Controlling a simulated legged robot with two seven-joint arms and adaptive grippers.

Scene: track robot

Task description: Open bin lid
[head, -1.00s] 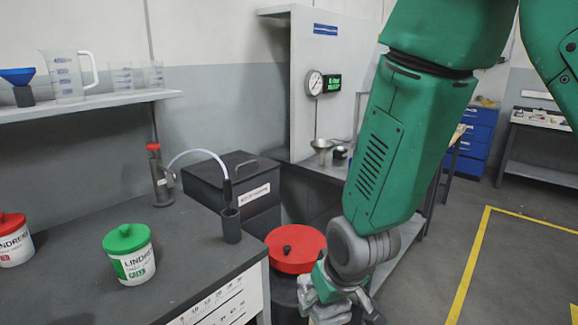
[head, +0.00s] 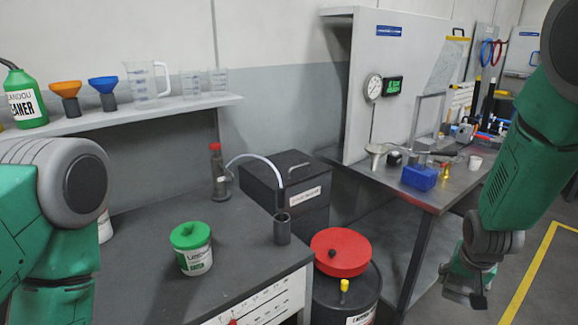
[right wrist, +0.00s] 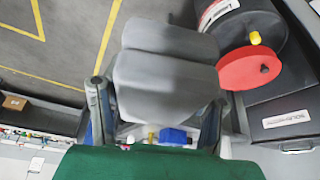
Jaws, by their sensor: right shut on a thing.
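A dark bin (head: 290,190) with a flat handled lid (head: 275,172) stands behind the bench, lid down. A black drum (head: 348,290) with a round red lid (head: 341,251) stands in front of it. The red lid has a black knob, and a yellow cap (head: 344,286) shows beside it. Drum, red lid (right wrist: 248,68) and dark bin (right wrist: 290,120) also show at right in the right wrist view. My right gripper (head: 466,290) is right of the drum, apart from both lids; its grey fingers (right wrist: 166,80) are shut. What they grip cannot be made out. My left gripper is out of view.
A bench with a green-lidded tub (head: 191,248), a dark cup (head: 282,230) and a red-capped bottle (head: 218,172) is at left. A side table with a blue box (head: 419,177) is behind my right arm. Open floor with yellow lines lies at far right.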

